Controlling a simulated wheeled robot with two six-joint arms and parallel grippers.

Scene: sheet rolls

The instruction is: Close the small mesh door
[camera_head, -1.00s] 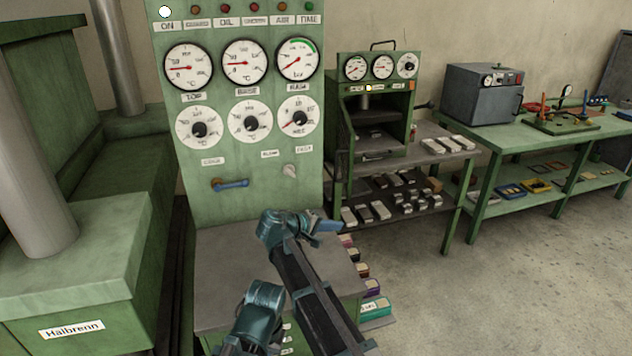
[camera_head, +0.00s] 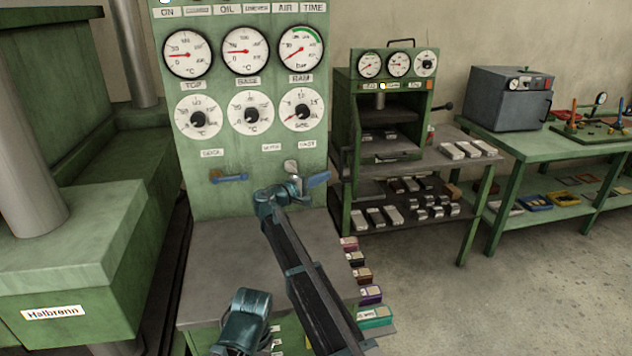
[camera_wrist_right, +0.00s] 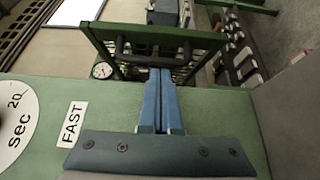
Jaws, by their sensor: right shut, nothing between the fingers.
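The small mesh door (camera_wrist_right: 188,62) shows in the right wrist view as a green frame with a dark bar handle (camera_wrist_right: 150,40). In the head view the door (camera_head: 350,150) is seen nearly edge-on, at the left side of the small green press, and seems to stand out from its open front. My right gripper (camera_head: 319,180) is shut and empty, in front of the big gauge panel and left of the door. In the right wrist view its blue fingers (camera_wrist_right: 161,78) point toward the handle and overlap it in the picture; I cannot tell whether they touch. My left gripper is out of view.
The small press (camera_head: 390,88) sits on a bench with metal blocks. Open floor (camera_head: 440,310) is at the lower right.

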